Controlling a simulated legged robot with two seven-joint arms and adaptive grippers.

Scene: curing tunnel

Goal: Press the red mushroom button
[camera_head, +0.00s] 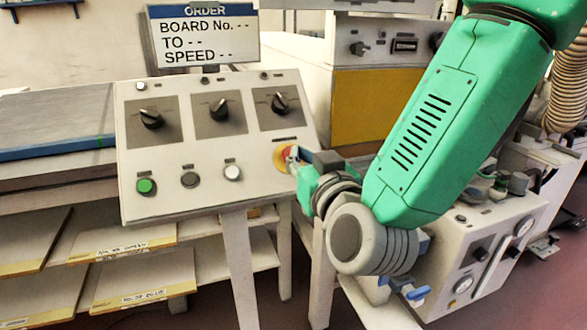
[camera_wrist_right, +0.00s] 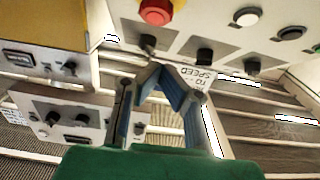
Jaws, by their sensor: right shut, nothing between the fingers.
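The red mushroom button (camera_head: 281,157) sits on a yellow disc at the right side of the sloped control panel (camera_head: 205,192). In the head view my right gripper (camera_head: 292,158) partly hides it. The button shows clearly as a red cap at the top of the right wrist view (camera_wrist_right: 156,11). My right gripper, also in the right wrist view (camera_wrist_right: 163,70), is shut and empty, its tips together. In that picture the tips lie below the button with a visible gap. In the head view I cannot tell whether they touch it. My left gripper is not in view.
The panel also carries three dark rotary knobs (camera_head: 220,110) and a row of green (camera_head: 146,187), black and white buttons. An order sign (camera_head: 204,36) stands behind it. A grey gauge box (camera_head: 470,250) is at the lower right. Shelves with boards (camera_head: 120,240) are lower left.

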